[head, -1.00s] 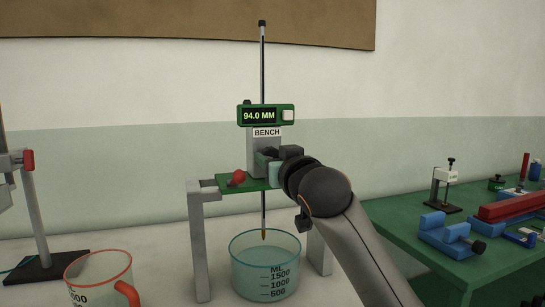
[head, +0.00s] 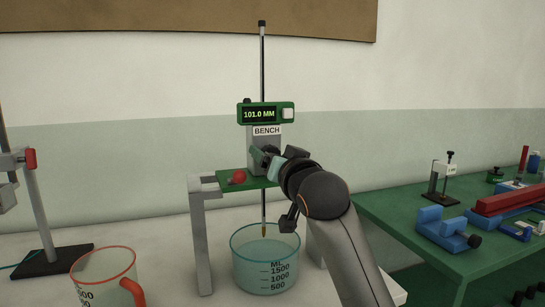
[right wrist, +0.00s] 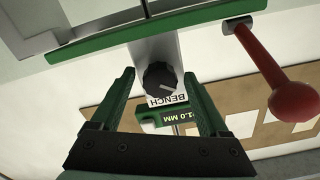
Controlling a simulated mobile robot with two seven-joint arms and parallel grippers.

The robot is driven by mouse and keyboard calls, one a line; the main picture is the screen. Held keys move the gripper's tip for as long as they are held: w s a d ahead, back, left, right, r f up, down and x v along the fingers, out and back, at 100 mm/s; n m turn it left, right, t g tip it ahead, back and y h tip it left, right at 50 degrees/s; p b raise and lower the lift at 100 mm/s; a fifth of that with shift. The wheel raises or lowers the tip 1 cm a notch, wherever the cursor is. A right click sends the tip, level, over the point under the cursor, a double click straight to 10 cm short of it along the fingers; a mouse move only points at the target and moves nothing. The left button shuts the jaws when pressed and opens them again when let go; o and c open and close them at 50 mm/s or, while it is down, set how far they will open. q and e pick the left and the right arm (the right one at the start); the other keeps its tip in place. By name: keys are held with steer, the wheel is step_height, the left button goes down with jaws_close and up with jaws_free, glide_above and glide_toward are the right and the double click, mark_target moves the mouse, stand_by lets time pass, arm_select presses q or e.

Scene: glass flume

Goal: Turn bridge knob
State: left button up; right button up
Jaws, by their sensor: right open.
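The dark round bridge knob (right wrist: 161,78) with a pale pointer line sits on the grey post beside the BENCH label in the right wrist view. In the head view it is mostly hidden by my gripper below the label. My right gripper (right wrist: 160,84) is open, with one green finger on each side of the knob and gaps visible; in the head view it shows in front of the post (head: 265,158). The green display (head: 265,114) above reads 101.0 MM. My left gripper is not in view.
A red ball-ended lever (right wrist: 293,102) is close to the right of my fingers in the wrist view. A glass beaker (head: 265,260) stands below the green bridge plate. A red-handled jug (head: 104,277) and a clamp stand (head: 39,215) are at left; a green bench (head: 400,215) is at right.

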steer(key=v, duration=1.2)
steer(key=shift+s, duration=0.3)
steer(key=shift+d+r, duration=0.1)
stand_by(0.9)
